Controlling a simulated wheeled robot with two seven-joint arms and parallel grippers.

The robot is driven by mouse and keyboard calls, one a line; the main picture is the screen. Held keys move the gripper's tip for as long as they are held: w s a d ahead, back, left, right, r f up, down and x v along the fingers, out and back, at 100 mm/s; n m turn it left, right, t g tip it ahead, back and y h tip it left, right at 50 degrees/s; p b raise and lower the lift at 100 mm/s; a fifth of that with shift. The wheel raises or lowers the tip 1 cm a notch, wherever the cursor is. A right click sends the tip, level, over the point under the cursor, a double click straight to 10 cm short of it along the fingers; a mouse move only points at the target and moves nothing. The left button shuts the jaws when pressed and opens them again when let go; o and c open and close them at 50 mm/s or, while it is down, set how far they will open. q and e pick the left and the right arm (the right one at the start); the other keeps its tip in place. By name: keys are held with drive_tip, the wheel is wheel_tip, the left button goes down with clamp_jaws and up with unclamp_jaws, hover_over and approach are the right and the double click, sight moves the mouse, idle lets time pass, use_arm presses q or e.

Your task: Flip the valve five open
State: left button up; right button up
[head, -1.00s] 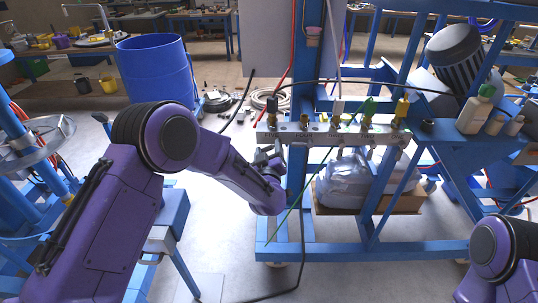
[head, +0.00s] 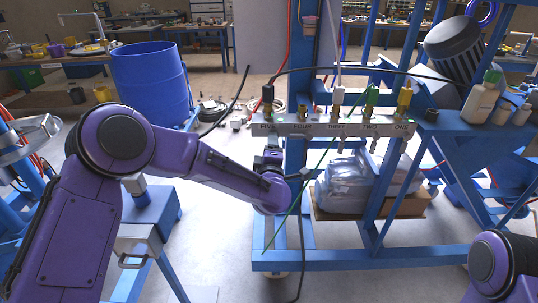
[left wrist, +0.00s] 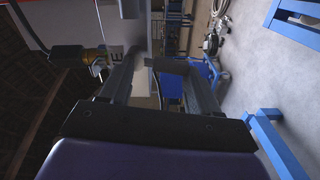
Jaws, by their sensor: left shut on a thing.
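The valve bar (head: 340,129) carries the labels FIVE, FOUR, THREE, TWO and ONE from left to right. Valve five (head: 268,101) is at the left end, with a black hose fitting on top. My left gripper (head: 272,160) is just below the FIVE label. It is shut on the lower part of valve five, though the hand mostly hides the contact. In the left wrist view, the gripper's two fingers (left wrist: 152,64) reach to a grey piece at their tips. My right arm shows at the lower right, but its gripper is out of view.
A blue frame post (head: 295,180) stands right beside my left gripper. A thin green line and a dark hose hang near it. A blue drum (head: 150,80) stands behind my left arm.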

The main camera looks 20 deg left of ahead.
use_arm(q)
drive_tip(key=shift+d+f+n+b, duration=0.15)
drive_tip(key=shift+d+n+b, duration=0.1)
drive_tip(key=shift+n+b, duration=0.6)
drive_tip(key=shift+n, duration=0.25)
drive_tip(key=o, duration=1.1)
drive_tip(key=shift+w, duration=0.1)
drive_tip(key=shift+c, duration=0.2)
drive_tip(key=b+v, duration=0.1)
drive_tip(key=v, duration=0.9)
drive_tip(key=shift+s, duration=0.3)
drive_tip(key=shift+d, duration=0.1)
